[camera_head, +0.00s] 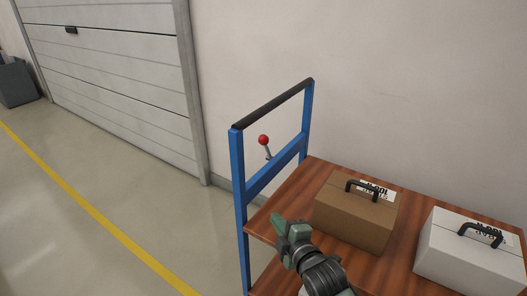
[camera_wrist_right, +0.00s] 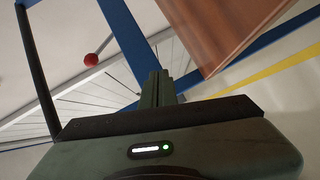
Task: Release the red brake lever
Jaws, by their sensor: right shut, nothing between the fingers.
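The brake lever (camera_head: 265,145) has a red ball knob on a short metal stem. It stands on the blue crossbar of the cart's end frame in the head view. Its red knob also shows in the right wrist view (camera_wrist_right: 91,60), left of the fingers. My right gripper (camera_head: 280,226) is in front of the cart's wooden deck, below and apart from the lever. Its fingers (camera_wrist_right: 157,88) are together and hold nothing. My left gripper is not in view.
The cart has a blue frame (camera_head: 240,185) with a black handle bar (camera_head: 275,104) on top. A brown box (camera_head: 350,220) and a white box (camera_head: 465,260) with black handles sit on the wooden deck (camera_head: 300,190). A wall stands behind; open floor lies left.

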